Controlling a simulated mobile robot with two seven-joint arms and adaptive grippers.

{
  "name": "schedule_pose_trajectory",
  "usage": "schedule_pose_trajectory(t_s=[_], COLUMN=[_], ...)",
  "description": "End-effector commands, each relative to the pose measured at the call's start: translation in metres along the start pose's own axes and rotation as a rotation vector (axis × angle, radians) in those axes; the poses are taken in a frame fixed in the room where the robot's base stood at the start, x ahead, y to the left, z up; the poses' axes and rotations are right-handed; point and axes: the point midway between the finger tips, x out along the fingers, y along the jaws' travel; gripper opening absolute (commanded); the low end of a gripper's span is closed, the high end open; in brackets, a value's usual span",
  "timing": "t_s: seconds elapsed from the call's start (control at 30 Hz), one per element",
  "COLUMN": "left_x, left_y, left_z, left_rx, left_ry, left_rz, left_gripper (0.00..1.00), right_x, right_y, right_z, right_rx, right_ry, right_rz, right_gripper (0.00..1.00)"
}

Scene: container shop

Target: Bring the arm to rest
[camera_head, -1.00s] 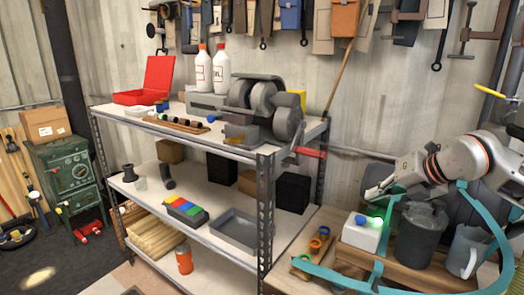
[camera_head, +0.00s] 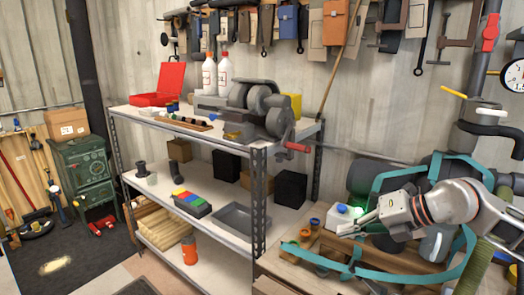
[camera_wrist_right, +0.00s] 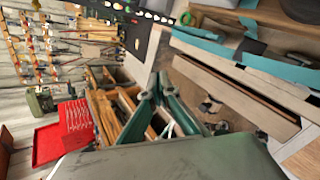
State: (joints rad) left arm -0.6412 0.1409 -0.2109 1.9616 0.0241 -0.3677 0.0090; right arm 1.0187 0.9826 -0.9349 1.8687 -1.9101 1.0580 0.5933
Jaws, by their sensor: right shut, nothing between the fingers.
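My right arm comes in from the right in the head view, a white and grey arm with an orange ring. Its right gripper (camera_head: 345,232) points left, low over the wooden bench, just in front of a white box with a blue knob (camera_head: 340,217). I cannot tell whether it touches the box. The right wrist view shows the fingertips of the right gripper (camera_wrist_right: 162,80) together with nothing between them. My left gripper is not in view.
Teal straps (camera_head: 408,172) loop around the arm area and the bench. A metal shelf unit (camera_head: 257,200) stands left of the bench, with a grinder (camera_head: 260,105) on top. Small coloured pots (camera_head: 305,234) sit left of the gripper. A gauge and pipes are at right.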

Motion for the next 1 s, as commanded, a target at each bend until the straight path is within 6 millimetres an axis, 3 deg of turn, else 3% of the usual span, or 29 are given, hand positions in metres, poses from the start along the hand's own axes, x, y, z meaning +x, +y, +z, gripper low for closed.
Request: schedule_pose_trajectory(t_s=[0.1, 0.3, 0.4, 0.53, 0.67, 0.77, 0.87, 1.0], left_x=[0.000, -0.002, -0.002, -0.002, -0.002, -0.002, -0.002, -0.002], left_y=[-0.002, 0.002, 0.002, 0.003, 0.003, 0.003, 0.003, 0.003], left_z=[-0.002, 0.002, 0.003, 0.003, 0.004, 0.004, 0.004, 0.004], left_rx=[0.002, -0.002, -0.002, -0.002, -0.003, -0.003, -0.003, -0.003], left_ry=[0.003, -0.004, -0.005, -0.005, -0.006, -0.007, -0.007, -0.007], left_rz=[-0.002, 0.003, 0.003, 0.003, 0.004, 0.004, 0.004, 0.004], left_gripper=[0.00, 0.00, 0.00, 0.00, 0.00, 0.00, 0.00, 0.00], right_x=[0.036, 0.069, 0.075, 0.081, 0.087, 0.095, 0.103, 0.115], right_y=[0.027, 0.075, 0.089, 0.088, 0.063, 0.027, -0.020, -0.099], right_z=[-0.048, -0.108, -0.123, -0.131, -0.133, -0.138, -0.152, -0.193], right_rx=[0.064, 0.275, 0.423, 0.650, 0.908, 1.121, 1.340, 1.647], right_ry=[0.090, 0.166, 0.160, 0.110, 0.020, -0.071, -0.173, -0.325], right_rz=[0.172, 0.500, 0.643, 0.790, 0.881, 0.907, 0.893, 0.806], right_gripper=[0.00, 0.00, 0.00, 0.00, 0.00, 0.00, 0.00, 0.00])
